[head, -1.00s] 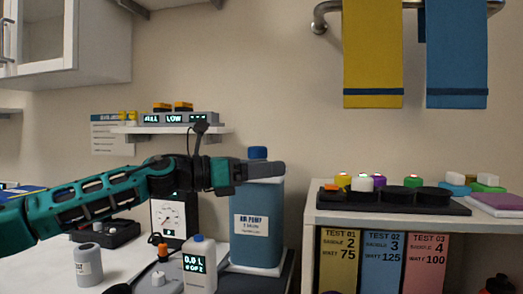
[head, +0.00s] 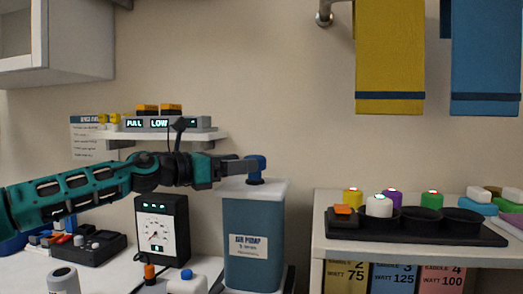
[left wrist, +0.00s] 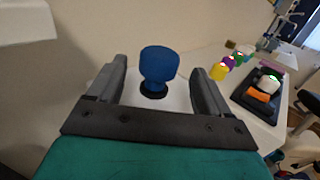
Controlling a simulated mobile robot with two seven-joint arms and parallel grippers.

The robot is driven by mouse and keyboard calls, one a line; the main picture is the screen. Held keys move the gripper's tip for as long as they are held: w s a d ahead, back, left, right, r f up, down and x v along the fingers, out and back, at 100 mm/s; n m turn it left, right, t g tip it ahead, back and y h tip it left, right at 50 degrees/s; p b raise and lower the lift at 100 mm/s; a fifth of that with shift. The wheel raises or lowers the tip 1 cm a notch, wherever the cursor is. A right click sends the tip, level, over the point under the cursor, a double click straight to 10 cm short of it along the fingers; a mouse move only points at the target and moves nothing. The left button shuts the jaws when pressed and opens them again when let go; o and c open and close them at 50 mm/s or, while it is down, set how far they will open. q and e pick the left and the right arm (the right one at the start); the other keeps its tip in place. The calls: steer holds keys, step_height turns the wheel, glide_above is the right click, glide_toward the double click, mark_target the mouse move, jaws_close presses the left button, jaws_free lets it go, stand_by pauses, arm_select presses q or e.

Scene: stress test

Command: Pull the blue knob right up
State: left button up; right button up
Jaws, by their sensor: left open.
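The blue knob (head: 256,163) stands upright on a dark collar on the white lid (head: 265,186) of the blue pump container (head: 252,222). My left gripper (head: 245,169) reaches in from the left at knob height and is open. In the left wrist view the knob (left wrist: 158,66) stands between the two spread fingers, with a gap on each side. The dark collar shows just below it. My right gripper is in neither view.
A gauge box (head: 162,230) stands left of the container, below my left arm. A wall shelf (head: 170,134) with a display unit is behind the arm. To the right, a black tray (head: 400,227) with coloured buttons sits on a white cabinet.

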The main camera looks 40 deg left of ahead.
mark_target(256, 156)
arm_select(q)
steer(key=p+x, duration=0.2)
steer(key=x, duration=0.1)
steer(key=shift+w+r, duration=0.1)
steer(key=shift+r, duration=0.25)
steer(key=shift+p+x, duration=0.65)
steer(key=shift+x, duration=0.45)
steer(key=shift+w+d+f+p, duration=0.2)
steer(key=shift+w+f+p, duration=0.1)
steer(key=shift+w, duration=0.4)
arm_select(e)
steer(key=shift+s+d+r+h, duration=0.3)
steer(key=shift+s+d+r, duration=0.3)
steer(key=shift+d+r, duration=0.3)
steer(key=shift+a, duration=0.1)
arm_select(q)
steer(key=c, duration=1.4)
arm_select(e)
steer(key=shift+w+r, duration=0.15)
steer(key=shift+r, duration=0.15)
arm_select(q)
steer(key=shift+r, duration=0.1)
